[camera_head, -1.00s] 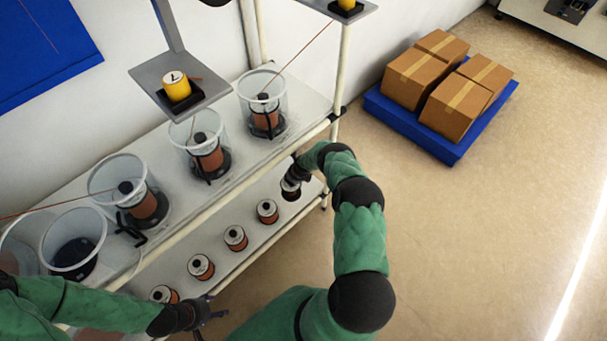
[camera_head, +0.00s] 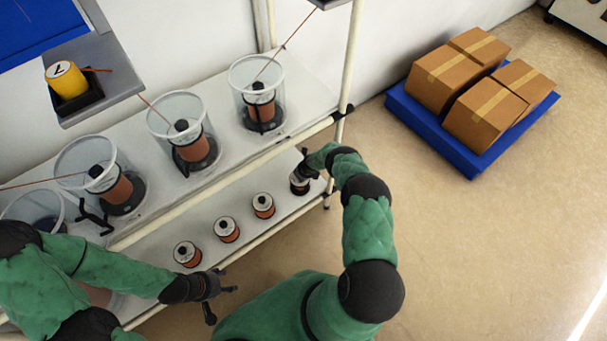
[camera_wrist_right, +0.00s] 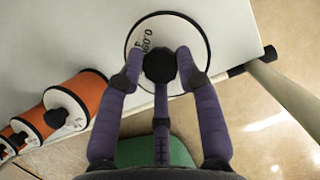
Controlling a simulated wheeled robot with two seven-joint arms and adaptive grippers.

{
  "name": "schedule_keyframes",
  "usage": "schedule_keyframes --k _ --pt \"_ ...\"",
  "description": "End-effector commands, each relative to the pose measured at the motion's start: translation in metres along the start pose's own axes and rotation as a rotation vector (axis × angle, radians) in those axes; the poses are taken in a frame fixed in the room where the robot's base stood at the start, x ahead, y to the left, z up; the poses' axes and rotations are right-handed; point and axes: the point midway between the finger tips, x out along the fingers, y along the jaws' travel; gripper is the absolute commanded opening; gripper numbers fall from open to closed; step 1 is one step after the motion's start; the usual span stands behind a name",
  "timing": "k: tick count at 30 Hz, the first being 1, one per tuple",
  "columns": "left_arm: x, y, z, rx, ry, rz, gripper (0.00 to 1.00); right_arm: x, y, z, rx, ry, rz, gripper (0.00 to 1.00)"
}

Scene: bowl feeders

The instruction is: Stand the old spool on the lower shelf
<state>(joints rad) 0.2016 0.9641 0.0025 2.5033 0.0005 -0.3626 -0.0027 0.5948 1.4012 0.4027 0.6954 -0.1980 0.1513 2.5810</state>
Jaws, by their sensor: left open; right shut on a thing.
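The old spool (camera_head: 298,187) is at the right end of the lower shelf (camera_head: 283,216), upright, with a white top disc and a dark body. My right gripper (camera_head: 306,170) is shut on its black top knob. In the right wrist view the spool's white, black-rimmed disc (camera_wrist_right: 145,30) faces the camera, with the right gripper's fingers (camera_wrist_right: 160,68) closed around the knob. I cannot tell whether its base touches the shelf. My left gripper (camera_head: 222,295) is open and empty in front of the lower shelf.
Several copper-wound spools (camera_head: 263,206) stand in a row left of the held one. Clear bins with spools (camera_head: 257,100) stand on the upper shelf. A rack post (camera_head: 348,70) rises close to my right gripper. Boxes on a blue pallet (camera_head: 430,130) stand right, with clear floor before them.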

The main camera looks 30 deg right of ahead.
Motion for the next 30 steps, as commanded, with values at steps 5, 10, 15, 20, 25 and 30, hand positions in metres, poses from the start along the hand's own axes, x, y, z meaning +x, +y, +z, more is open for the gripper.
schedule_keyframes --k 5,10,15,20,25,30 --pt "0.002 -0.001 0.0 -0.001 0.0 0.0 0.58 0.002 0.0 0.002 0.0 -0.006 -0.004 0.0" --pt "0.002 -0.001 0.0 -0.001 0.001 0.0 0.58 0.003 0.0 0.001 0.0 -0.005 -0.004 0.0" --pt "0.004 -0.002 0.0 -0.001 0.001 0.0 0.58 0.006 0.001 -0.001 0.0 -0.003 -0.002 0.55" --pt "0.004 -0.002 0.0 -0.001 0.001 0.0 0.58 0.005 0.001 -0.001 0.0 -0.003 -0.002 0.59" --pt "0.004 -0.002 0.0 -0.001 0.001 0.0 0.58 0.005 0.001 -0.001 0.0 -0.003 -0.002 0.59" --pt "-0.003 0.001 0.0 -0.001 0.0 0.0 0.58 -0.004 0.0 0.002 0.0 -0.004 -0.003 0.59"
